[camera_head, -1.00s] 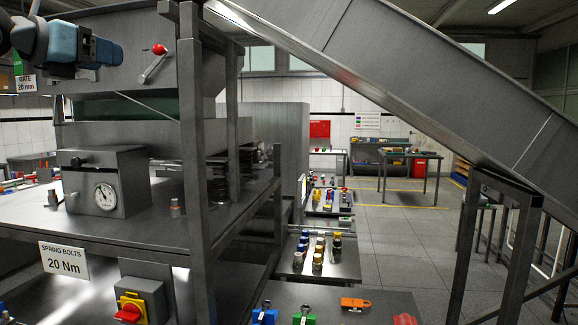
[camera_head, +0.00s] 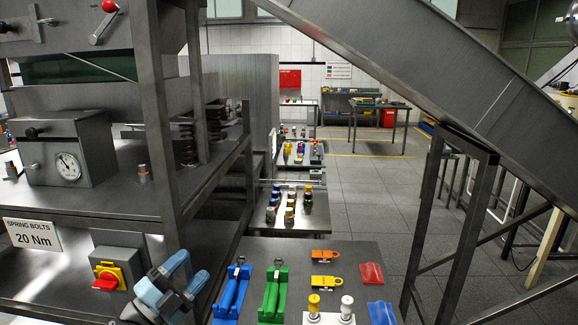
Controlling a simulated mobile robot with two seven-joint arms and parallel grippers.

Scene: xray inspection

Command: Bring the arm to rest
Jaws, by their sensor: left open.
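My left gripper (camera_head: 188,270) is low in the head view, left of the middle, with blue fingers that stand apart and nothing between them. It is in front of the steel frame, between the red and yellow rotary switch (camera_head: 107,276) and the blue holder (camera_head: 233,294) on the near table. I cannot tell its exact height. Most of the arm behind it is out of the picture. My right gripper is not in view.
A steel post (camera_head: 165,140) rises close behind my left gripper. A sloping chute (camera_head: 430,75) crosses the upper right.

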